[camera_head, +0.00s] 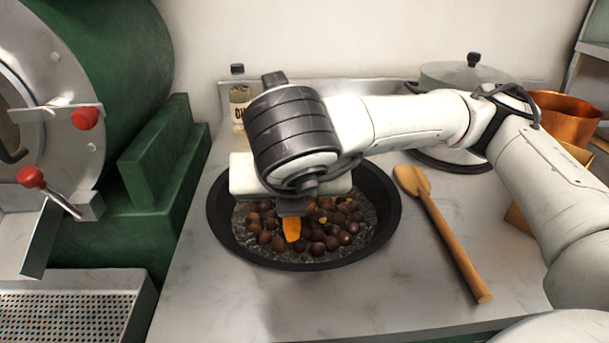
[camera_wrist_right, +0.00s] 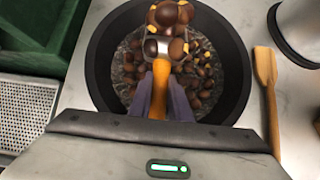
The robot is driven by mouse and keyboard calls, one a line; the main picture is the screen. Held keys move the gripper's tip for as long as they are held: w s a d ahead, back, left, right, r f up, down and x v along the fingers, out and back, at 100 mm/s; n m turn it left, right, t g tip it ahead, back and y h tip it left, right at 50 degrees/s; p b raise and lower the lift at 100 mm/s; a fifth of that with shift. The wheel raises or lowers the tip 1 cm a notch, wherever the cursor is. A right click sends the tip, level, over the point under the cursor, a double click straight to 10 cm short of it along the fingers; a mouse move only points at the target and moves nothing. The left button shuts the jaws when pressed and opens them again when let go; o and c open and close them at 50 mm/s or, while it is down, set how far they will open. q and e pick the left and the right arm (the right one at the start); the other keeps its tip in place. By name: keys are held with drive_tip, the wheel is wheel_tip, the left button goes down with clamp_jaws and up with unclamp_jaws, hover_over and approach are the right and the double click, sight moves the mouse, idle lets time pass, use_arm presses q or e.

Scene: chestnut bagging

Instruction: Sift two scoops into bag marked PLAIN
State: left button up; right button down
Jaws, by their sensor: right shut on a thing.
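My right gripper (camera_head: 292,208) is over the black pan (camera_head: 389,222) and points down into it. In the wrist view the gripper (camera_wrist_right: 160,103) is shut on the orange handle of a scoop (camera_wrist_right: 161,78). Several chestnuts (camera_wrist_right: 168,18) sit heaped at the scoop's metal head. More chestnuts (camera_head: 318,235) lie in the pan among dark grit. In the head view only the orange handle (camera_head: 292,230) of the scoop shows; its head is hidden. No bag marked PLAIN can be read in either view. My left gripper is not in view.
A wooden spoon (camera_head: 450,238) lies right of the pan. A lidded pot (camera_head: 455,75), a copper pot (camera_head: 568,112) and a bottle (camera_head: 239,98) stand behind. A green roaster (camera_head: 130,60) with a perforated tray (camera_head: 70,312) is at left. Tan pieces show partly behind my right arm.

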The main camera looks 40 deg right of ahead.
drive_tip(key=shift+s+d, duration=0.15)
drive_tip(key=shift+d, duration=0.2)
drive_tip(key=s+d+b, duration=0.1)
drive_tip(key=d, duration=0.1)
drive_tip(key=s+d+b, duration=0.1)
drive_tip(key=shift+s+d, duration=0.15)
drive_tip(key=shift+d, duration=0.2)
drive_tip(key=shift+w+a, duration=0.45)
drive_tip(key=shift+a, duration=0.25)
drive_tip(key=shift+w+a, duration=0.4)
drive_tip(key=shift+a, duration=0.35)
drive_tip(key=shift+w+a, duration=0.45)
drive_tip(key=shift+a, duration=0.25)
